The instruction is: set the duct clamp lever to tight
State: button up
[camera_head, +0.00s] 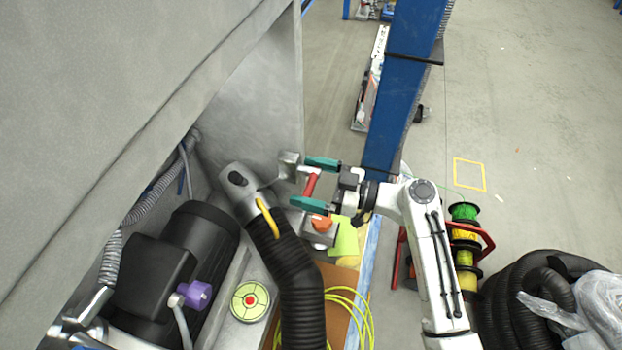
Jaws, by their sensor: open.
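A black corrugated duct (296,285) joins a grey elbow fitting (241,186) inside the grey housing. A yellow lever (267,217) lies along the duct's upper end by the joint, slanting down to the right. My gripper (315,184) is to the right of the fitting, with its two teal fingers apart. A red bar (311,187) by a grey bracket (289,165) shows between the fingers. I cannot tell whether the fingers touch it. The gripper appears clear of the yellow lever.
An orange knob (321,223) on a grey box sits just below the gripper. A black motor (198,245), a purple knob (197,295) and a green round disc (250,300) are at lower left. A yellow cable (362,310) lies below. A blue post (400,90) stands behind.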

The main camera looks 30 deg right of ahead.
aim_at(317, 167)
jog(key=c, duration=1.1)
jog(key=m, duration=0.1)
jog(key=r+m, duration=0.1)
jog(key=m, duration=0.2)
jog(key=shift+w+d+r+m, duration=0.2)
jog(key=shift+d+m, duration=0.05)
jog(key=shift+m, duration=0.15)
jog(key=m, duration=0.1)
jog(key=m+p, duration=0.1)
jog(key=m, duration=0.1)
jog(key=r+m+p, duration=0.1)
jog(key=shift+w+d, duration=0.35)
jog(key=m, duration=0.1)
jog(key=m+p, duration=0.1)
jog(key=m, duration=0.1)
jog(key=w+d+m+p, duration=0.1)
jog(key=m, duration=0.1)
jog(key=shift+r, duration=0.2)
jog(key=shift+w+d+f+m+p, duration=0.15)
jog(key=shift+m+p, duration=0.3)
jog(key=shift+m, duration=0.6)
jog(key=shift+w+d+m+p, duration=0.2)
jog(key=shift+m+p, duration=0.25)
jog(key=shift+m, duration=0.6)
